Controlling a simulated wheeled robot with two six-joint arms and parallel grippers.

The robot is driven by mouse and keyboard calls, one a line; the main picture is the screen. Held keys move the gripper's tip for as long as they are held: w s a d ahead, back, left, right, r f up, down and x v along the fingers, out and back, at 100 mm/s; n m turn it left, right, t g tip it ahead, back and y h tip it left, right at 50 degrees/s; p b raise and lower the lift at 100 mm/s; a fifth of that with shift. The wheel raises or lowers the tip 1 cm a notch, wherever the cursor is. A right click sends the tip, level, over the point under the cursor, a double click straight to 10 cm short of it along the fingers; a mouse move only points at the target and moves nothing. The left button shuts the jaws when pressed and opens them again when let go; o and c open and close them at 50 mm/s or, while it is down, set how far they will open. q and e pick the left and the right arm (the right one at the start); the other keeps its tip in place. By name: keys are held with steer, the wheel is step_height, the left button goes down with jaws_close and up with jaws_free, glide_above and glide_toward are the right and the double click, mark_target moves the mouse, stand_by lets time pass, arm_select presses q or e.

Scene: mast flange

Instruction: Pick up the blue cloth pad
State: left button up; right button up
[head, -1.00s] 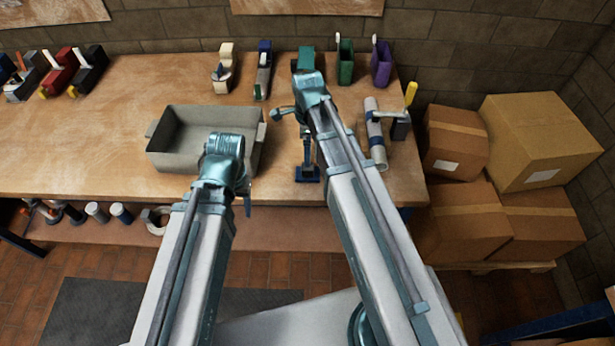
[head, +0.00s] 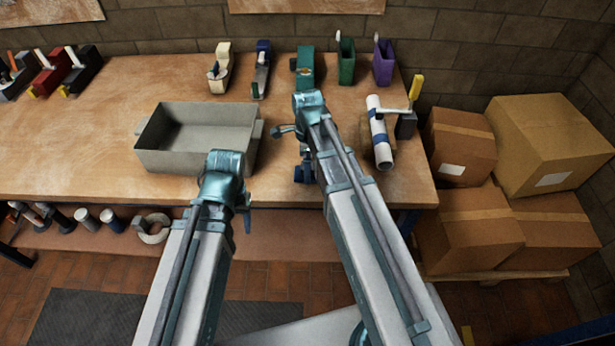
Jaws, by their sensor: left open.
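I cannot make out a blue cloth pad for certain. A blue band (head: 380,138) shows around a white tube on the bench at the right, but I cannot tell whether it is cloth. My left gripper (head: 246,214) is small and partly hidden beside the end of my left arm, near the bench's front edge. It is open, and I see nothing in it.
A grey tray (head: 160,160) stands on the wooden bench (head: 80,140). Tape dispensers and green and purple holders line the back. Cardboard boxes (head: 462,145) stand at the right. The bench left of the tray is clear.

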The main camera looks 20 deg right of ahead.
steer(key=shift+f+b, duration=0.4)
steer(key=shift+f, duration=0.45)
arm_select(q)
steer(key=shift+f, duration=0.8)
arm_select(e)
steer(key=shift+r, duration=0.1)
